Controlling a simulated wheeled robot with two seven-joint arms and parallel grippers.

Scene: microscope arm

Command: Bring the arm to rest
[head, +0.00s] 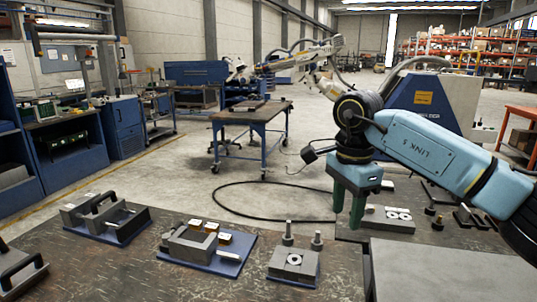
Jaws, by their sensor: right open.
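My right arm (430,150), light blue with dark joints and marked "LINK 5", reaches in from the right edge over the bench. Its green right gripper (348,213) points down, with its two fingers apart and nothing seen between them. The gripper is over the back part of the bench, left of a plate with light fittings (388,225) and behind a grey block with a round hole (293,261). I cannot tell how high the fingertips are above the surface. My left gripper is not in view.
The dark bench (200,285) carries a handled fixture (105,218) and a block fixture with yellow pieces (205,245) on blue plates. A grey plate (450,268) lies at the front right. A blue table (250,113) stands on the floor behind; a black cable lies nearby.

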